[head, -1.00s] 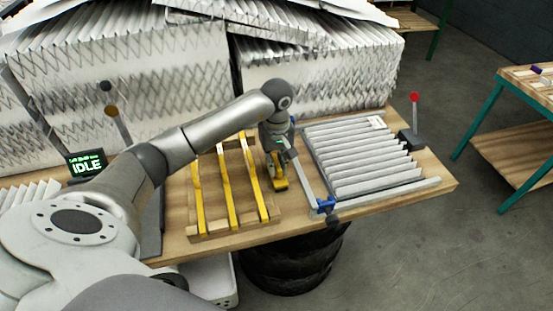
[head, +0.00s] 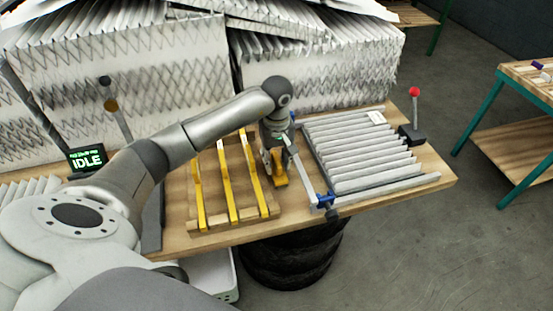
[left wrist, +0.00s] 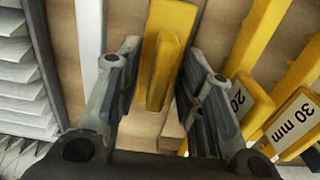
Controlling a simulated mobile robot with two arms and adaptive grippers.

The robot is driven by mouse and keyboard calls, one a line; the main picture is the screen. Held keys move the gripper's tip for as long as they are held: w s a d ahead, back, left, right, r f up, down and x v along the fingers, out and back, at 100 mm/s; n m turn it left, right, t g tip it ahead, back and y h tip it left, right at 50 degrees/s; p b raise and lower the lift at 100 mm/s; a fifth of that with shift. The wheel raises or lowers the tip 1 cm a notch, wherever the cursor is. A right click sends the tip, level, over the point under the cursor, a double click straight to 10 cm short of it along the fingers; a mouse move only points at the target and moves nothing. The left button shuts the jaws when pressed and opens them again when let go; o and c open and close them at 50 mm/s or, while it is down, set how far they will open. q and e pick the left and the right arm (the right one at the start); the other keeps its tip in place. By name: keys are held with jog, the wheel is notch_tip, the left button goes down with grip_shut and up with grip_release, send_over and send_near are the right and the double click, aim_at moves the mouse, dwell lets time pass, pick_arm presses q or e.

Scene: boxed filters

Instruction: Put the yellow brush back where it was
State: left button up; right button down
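The yellow brush (head: 280,180) lies on the wooden table between the rack of yellow gauges and the metal frame of pleated filter. In the left wrist view the yellow brush (left wrist: 164,62) sits between the fingers, with a gap visible beside it. My left gripper (head: 278,166) is over it, pointing down. Its fingers (left wrist: 163,92) are spread, one on each side of the brush, and do not look closed on it. The brush's underside is hidden. My right gripper is not in view.
A wooden rack (head: 235,224) holds yellow gauges (head: 228,185), with 20 and 30 mm labels, close left of the gripper. The pleated filter (head: 360,150) and blue clamp (head: 325,200) are close right. Large filter stacks (head: 120,85) stand behind. A red-knobbed lever (head: 414,92) is far right.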

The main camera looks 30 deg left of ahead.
aim_at(277, 159)
pick_arm(q)
notch_tip(277, 159, up, 12)
jog(key=b, duration=0.4)
jog(key=shift+r, duration=0.1)
dwell(1.4)
